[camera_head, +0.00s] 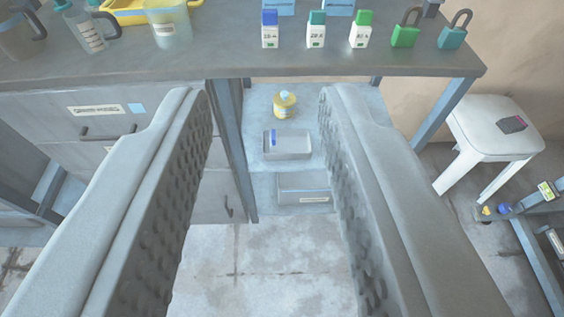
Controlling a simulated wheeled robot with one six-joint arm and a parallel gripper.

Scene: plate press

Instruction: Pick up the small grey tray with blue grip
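The small grey tray with a blue grip (294,153) lies on the light blue lower shelf under the table, near the picture's middle. Its blue grip is a short bar at the tray's left side. My gripper (266,97) is open, with one finger on each side of the picture. The tray shows in the gap between the fingers, farther off and lower down. Nothing is held between the fingers.
A yellow container (285,105) stands behind the tray, and a labelled grey bin (303,188) is in front. Grey drawers (100,115) flank the shelf at left. The tabletop (225,65) above holds jugs, small bottles and padlocks. A white stool (495,125) stands at right.

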